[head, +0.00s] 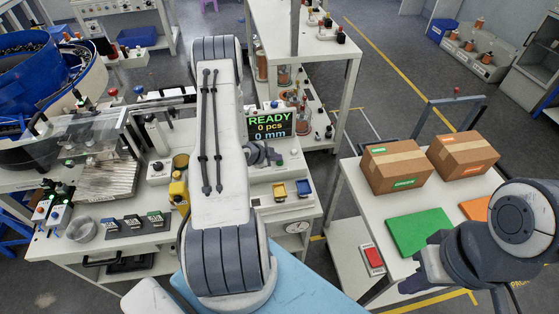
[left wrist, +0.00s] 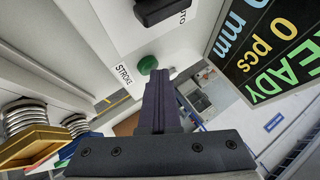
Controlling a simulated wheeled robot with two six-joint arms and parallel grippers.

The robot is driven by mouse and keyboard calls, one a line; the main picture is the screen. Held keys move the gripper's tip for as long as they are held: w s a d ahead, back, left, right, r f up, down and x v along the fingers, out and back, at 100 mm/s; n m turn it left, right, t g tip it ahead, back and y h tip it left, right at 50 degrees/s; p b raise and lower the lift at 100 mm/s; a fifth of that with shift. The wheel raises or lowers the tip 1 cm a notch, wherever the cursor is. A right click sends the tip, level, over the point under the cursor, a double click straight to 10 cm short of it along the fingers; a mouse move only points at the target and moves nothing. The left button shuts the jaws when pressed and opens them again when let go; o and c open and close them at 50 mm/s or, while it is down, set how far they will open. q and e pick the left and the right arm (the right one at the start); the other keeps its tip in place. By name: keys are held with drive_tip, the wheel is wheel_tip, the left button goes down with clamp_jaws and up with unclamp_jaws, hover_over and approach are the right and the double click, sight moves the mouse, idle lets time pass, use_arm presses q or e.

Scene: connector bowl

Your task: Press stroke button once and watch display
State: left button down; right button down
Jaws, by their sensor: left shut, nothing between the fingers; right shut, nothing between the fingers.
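The display (head: 271,124) reads READY, 0 pcs, 0 mm in the head view; part of it shows tilted in the left wrist view (left wrist: 262,45). The green stroke button (left wrist: 148,64) sits beside a STROKE label (left wrist: 124,75) on a white panel. My left gripper (head: 274,157) is shut and empty below the display. In the left wrist view its fingertips (left wrist: 160,72) appear just beside the button; I cannot tell whether they touch it. The button is not distinguishable in the head view. My right gripper (head: 418,282) is shut and empty by the right-hand table.
A black knob (left wrist: 164,10) is near the button on the panel. Two cardboard boxes (head: 397,165) and a green mat (head: 420,230) lie on the right table. A blue bowl feeder (head: 35,65) is far left.

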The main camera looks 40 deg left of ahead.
use_arm(q)
drive_tip(key=shift+r+p, duration=0.3)
drive_tip(key=shift+r, duration=0.45)
